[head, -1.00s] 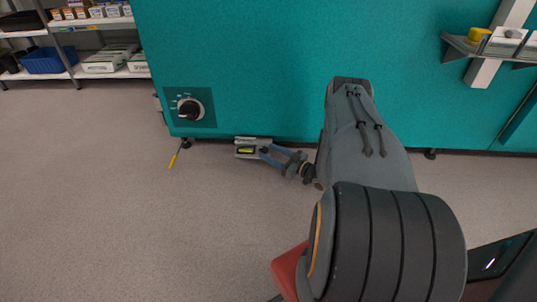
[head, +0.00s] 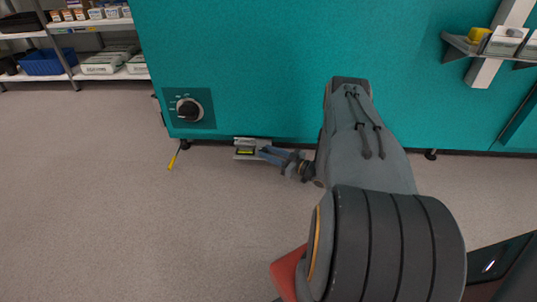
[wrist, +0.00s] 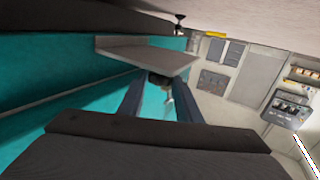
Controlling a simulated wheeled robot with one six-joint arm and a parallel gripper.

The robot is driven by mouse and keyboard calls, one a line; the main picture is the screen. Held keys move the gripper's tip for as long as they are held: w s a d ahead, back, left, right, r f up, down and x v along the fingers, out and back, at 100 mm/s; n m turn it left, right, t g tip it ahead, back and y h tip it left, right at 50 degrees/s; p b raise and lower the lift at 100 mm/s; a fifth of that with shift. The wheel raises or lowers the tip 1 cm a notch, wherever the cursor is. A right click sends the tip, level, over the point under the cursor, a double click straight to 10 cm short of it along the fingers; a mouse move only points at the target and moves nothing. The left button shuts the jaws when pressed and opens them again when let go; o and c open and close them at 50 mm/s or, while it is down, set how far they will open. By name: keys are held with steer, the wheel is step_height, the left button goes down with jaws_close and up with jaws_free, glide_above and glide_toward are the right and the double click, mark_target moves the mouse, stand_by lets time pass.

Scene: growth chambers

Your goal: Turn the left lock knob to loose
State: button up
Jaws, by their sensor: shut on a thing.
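A small grey bracket (head: 250,141) with a yellow-green strip projects at the foot of the teal cabinet; its grey plate also shows in the wrist view (wrist: 145,60). My gripper (head: 264,152) reaches in from the right at the bracket, low above the floor. Its two blue-grey fingers are closed on a small dark piece, which I take as the left lock knob (wrist: 157,78), just under the plate. The fingers (wrist: 158,92) hide part of it. A pale, thin part hangs beside the knob. Its turned position and any markings cannot be read.
The teal cabinet (head: 270,70) stands directly behind the bracket. A dial (head: 189,109) is on its lower left panel. A yellow-handled tool (head: 173,160) lies by the cabinet's left foot. Open floor (head: 120,230) spreads in front. A shelf (head: 465,45) juts out at the upper right.

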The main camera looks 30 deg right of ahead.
steer(key=n+g+y+b, duration=0.2)
steer(key=y+b, duration=0.1)
steer(key=d+n+g+y+b, duration=0.1)
steer(key=b, duration=0.1)
steer(key=shift+w+f+n+y, duration=0.2)
steer(key=shift+w+n+y, duration=0.15)
steer(key=shift+n+y, duration=0.05)
steer(key=n+g+y+b, duration=0.1)
steer(key=g+b, duration=0.1)
steer(key=shift+w+r+n+b, duration=0.1)
steer(key=shift+n+b, duration=0.2)
steer(key=shift+r+g+y, duration=0.1)
steer(key=shift+g+y, duration=0.2)
steer(key=shift+y, duration=0.1)
steer(key=o, duration=1)
steer(key=shift+o, duration=0.2)
steer(key=p+v, duration=0.2)
steer(key=v, duration=0.6)
